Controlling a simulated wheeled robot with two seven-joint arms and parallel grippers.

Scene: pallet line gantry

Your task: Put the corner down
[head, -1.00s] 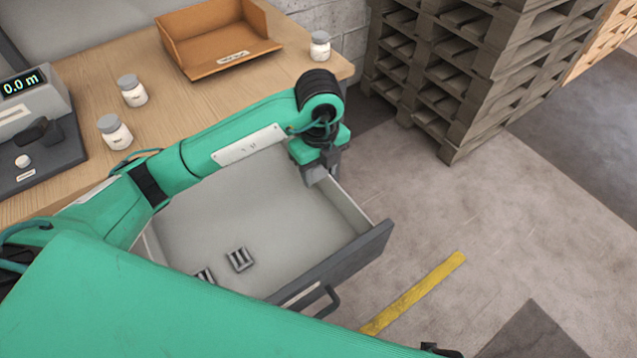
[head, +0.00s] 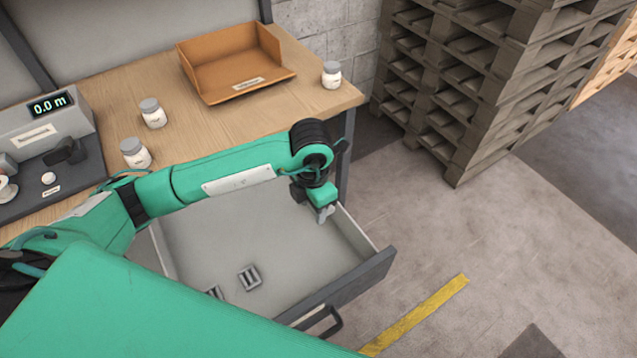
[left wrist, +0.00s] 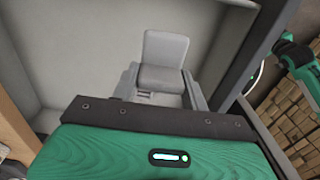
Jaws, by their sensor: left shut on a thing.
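My left gripper (head: 325,212) hangs over the right part of the open grey drawer (head: 205,240). In the left wrist view, its fingers (left wrist: 163,88) are shut on a light grey, L-shaped corner (left wrist: 166,50). One flat face of the corner stands up and the other points toward the camera. The drawer's pale floor and walls lie behind it. I cannot tell whether the corner touches the drawer floor. In the head view the hand mostly hides the corner. My right gripper is not in view.
Two small grey slotted blocks lie in the drawer, one (head: 250,277) clear and one (head: 214,291) partly hidden by my green body. Stacked pallets (head: 470,80) stand at the right.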

